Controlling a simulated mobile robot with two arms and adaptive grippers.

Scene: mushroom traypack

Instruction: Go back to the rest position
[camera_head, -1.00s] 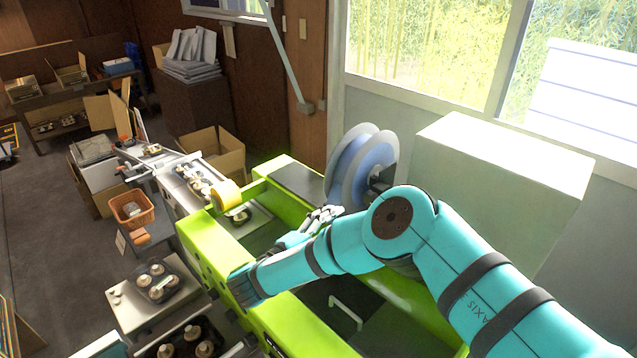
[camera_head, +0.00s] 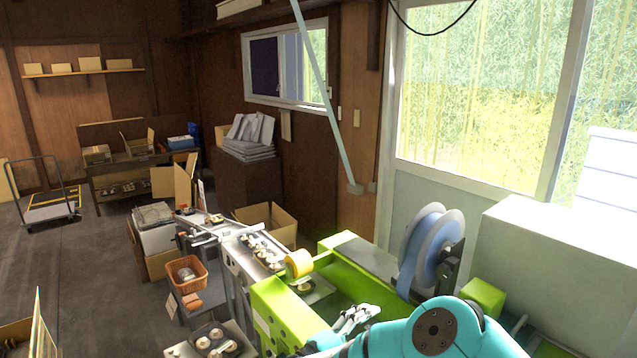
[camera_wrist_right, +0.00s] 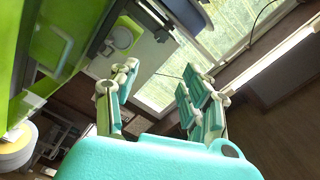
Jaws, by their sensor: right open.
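My left gripper is in neither view.
The green packing machine carries a blue film roll (camera_head: 432,245) and a yellow tape roll (camera_head: 298,263). Mushroom trays lie on the conveyor (camera_head: 235,250). An orange basket (camera_head: 187,275) stands left of it. A cart (camera_head: 48,205) and open floor lie at far left.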

